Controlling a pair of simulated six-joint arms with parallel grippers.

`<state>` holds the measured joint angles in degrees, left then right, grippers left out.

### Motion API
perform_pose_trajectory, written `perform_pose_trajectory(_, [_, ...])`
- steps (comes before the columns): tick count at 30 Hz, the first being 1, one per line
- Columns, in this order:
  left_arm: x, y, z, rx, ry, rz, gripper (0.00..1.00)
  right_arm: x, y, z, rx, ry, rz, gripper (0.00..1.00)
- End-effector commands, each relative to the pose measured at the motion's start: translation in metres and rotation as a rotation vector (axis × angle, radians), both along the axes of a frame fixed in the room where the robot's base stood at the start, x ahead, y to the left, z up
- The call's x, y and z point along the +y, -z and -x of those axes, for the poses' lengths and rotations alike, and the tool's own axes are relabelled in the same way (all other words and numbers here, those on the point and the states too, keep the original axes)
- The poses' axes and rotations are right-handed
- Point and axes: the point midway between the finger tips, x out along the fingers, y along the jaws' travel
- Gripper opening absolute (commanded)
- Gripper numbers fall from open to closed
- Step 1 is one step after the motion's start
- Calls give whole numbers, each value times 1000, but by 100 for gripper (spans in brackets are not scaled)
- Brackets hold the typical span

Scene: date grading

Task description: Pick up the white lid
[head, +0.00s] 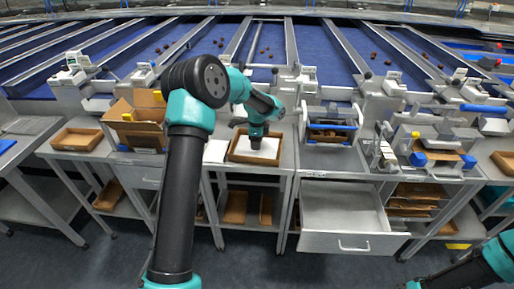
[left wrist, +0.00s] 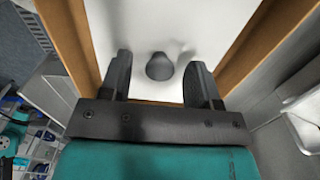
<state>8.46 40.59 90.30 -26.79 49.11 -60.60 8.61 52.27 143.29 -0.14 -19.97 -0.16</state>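The white lid (head: 266,153) lies flat in a brown tray (head: 233,156) on the grey bench. It fills most of the left wrist view (left wrist: 140,30), with a dark round knob (left wrist: 160,66) on it. My left gripper (head: 257,146) points down over the lid. In the left wrist view its fingers (left wrist: 160,72) are apart, one on each side of the knob, with gaps between. Whether the fingertips touch the lid I cannot tell. My right gripper is out of view; only part of that arm shows at the lower right.
An open cardboard box (head: 136,127) and another brown tray (head: 77,137) stand to the left. A rack with a blue bar (head: 330,127) stands close on the right. Below it an open drawer (head: 345,215) juts out. The tray's walls (left wrist: 270,45) surround the lid.

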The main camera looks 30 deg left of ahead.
Motion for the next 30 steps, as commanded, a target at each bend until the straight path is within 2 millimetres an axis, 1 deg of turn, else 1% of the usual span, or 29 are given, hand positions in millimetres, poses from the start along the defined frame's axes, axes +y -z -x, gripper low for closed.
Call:
perform_pose_trajectory(1, [0, 0, 0, 0, 0, 0, 51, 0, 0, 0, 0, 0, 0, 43])
perform_pose_trajectory(2, [0, 0, 0, 0, 0, 0, 48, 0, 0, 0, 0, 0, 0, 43])
perform_pose_trajectory(15, [0, 0, 0, 0, 0, 0, 6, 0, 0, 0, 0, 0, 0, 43])
perform_pose_trajectory(16, [0, 0, 0, 0, 0, 0, 5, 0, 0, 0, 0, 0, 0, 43])
perform_pose_trajectory(22, [0, 0, 0, 0, 0, 0, 5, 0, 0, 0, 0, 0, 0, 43])
perform_pose_trajectory(25, [0, -4, 0, -1, 0, 0, 5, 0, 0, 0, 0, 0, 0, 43])
perform_pose_trajectory(28, [0, -12, 0, -2, 0, 0, 5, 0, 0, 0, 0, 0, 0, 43])
perform_pose_trajectory(30, [0, -21, 0, -1, 0, 1, 5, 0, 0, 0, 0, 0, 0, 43])
